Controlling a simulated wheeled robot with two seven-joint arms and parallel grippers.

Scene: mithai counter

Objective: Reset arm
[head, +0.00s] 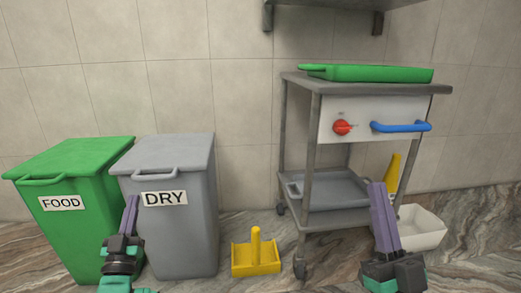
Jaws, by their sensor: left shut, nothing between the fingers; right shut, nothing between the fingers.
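My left gripper (132,201) is upright at the lower left, in front of the grey DRY bin. Its purple fingers are shut and empty. My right gripper (378,188) is upright at the lower right, in front of the steel trolley's right side. Its purple fingers are also shut and hold nothing. Both forearms come up from the bottom edge, and the rest of the arms is out of view.
A green FOOD bin (70,162) and the grey DRY bin (180,230) stand left. The steel trolley (310,150) carries a green tray (380,74). A yellow scoop-like object (255,262) and a white tub (424,228) sit on the floor.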

